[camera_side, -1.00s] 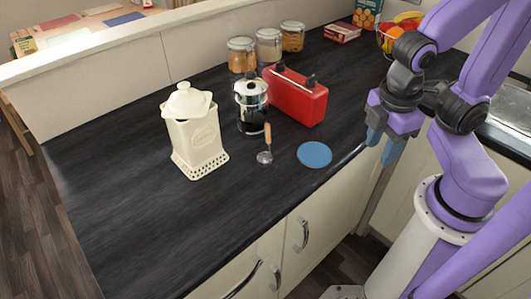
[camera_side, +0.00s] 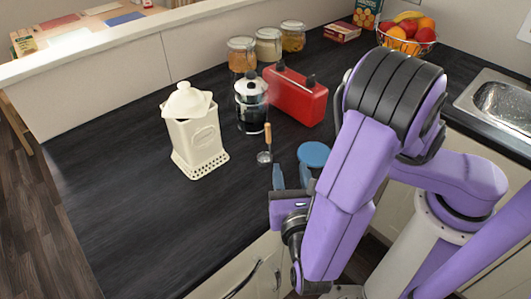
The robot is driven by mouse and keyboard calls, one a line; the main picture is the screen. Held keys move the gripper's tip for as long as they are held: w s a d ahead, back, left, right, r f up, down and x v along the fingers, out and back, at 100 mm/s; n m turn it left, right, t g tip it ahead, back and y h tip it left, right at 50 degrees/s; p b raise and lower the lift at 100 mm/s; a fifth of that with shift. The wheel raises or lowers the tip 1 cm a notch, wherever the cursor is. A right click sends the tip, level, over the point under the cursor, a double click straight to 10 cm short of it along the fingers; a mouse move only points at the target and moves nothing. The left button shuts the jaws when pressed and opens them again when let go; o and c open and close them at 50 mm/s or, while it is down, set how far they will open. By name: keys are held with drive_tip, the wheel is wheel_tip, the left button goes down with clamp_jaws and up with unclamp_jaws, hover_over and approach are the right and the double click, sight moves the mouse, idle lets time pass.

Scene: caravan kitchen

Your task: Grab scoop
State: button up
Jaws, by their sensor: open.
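The scoop (camera_side: 266,143) lies on the dark countertop, with a wooden handle at the back and a small metal bowl toward the front edge. It lies in front of the French press (camera_side: 251,103) and left of the blue disc (camera_side: 313,153). My gripper (camera_side: 291,178) is open, with two blue fingers over the front part of the counter. It is to the right of the scoop and nearer the front edge, apart from it. Nothing shows between the fingers. My arm hides part of the counter to the right.
A cream canister (camera_side: 194,135) stands left of the scoop. A red box-like appliance (camera_side: 296,95) stands behind the blue disc. Several glass jars (camera_side: 268,45) line the back. A fruit basket (camera_side: 407,38) and sink (camera_side: 498,100) are at right. The left counter is clear.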

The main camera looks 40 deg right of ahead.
sight(268, 133)
drive_tip(key=shift+n+t+y, duration=0.4)
drive_tip(key=shift+n+t, duration=0.5)
drive_tip(key=x, duration=0.5)
drive_tip(key=a+x, duration=0.1)
drive_tip(key=x, duration=0.4)
drive_tip(key=w+x, duration=0.1)
drive_tip(key=x, duration=0.4)
drive_tip(key=shift+w+a, duration=0.1)
drive_tip(key=shift+w, duration=0.15)
clamp_jaws()
